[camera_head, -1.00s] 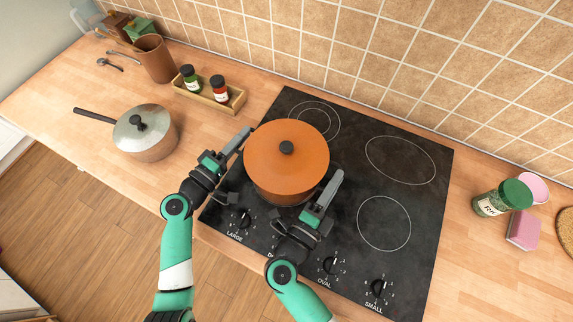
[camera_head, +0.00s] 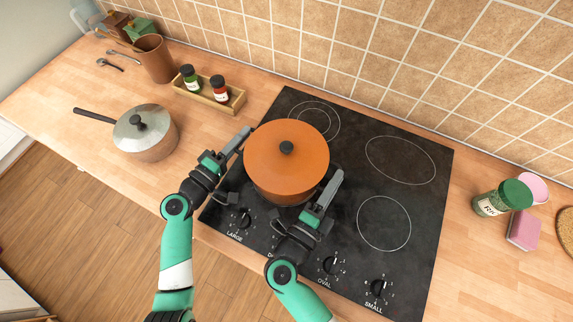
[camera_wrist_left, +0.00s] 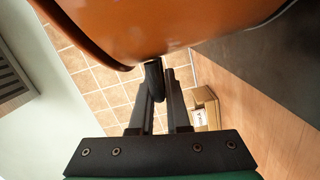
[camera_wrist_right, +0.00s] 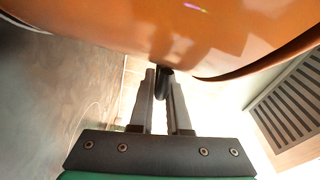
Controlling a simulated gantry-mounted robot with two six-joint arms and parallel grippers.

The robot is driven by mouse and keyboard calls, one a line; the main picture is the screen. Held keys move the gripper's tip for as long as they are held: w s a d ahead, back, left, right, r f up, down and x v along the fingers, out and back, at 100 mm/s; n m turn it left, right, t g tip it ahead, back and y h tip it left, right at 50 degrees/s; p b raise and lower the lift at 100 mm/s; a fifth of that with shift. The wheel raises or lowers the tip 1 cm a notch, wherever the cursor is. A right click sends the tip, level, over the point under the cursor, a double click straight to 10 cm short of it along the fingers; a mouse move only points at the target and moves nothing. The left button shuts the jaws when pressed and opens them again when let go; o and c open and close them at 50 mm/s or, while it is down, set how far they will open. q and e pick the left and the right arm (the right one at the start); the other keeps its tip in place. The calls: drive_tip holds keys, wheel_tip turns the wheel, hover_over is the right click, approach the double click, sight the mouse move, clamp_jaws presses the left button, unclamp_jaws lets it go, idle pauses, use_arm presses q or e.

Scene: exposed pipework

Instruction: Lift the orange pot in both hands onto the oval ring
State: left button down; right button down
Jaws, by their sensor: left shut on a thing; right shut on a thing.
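The orange pot (camera_head: 287,165), lidded with a black knob, is over the left part of the black cooktop, upright. Whether its base touches the glass is hidden. My left gripper (camera_head: 240,140) is shut on the pot's left handle, which shows dark between the fingers in the left wrist view (camera_wrist_left: 155,78). My right gripper (camera_head: 334,183) is shut on the right handle, seen between the fingers in the right wrist view (camera_wrist_right: 164,82). The oval ring (camera_head: 400,160) is a thin white outline at the back right of the cooktop, bare, to the right of the pot.
A round ring (camera_head: 384,223) is empty at front right, with knobs along the front edge. A steel saucepan (camera_head: 145,133) and a spice rack (camera_head: 210,93) stand left. A green-lidded jar (camera_head: 503,198) and pink sponge (camera_head: 523,230) are right. The tiled wall rises behind.

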idle(0.4)
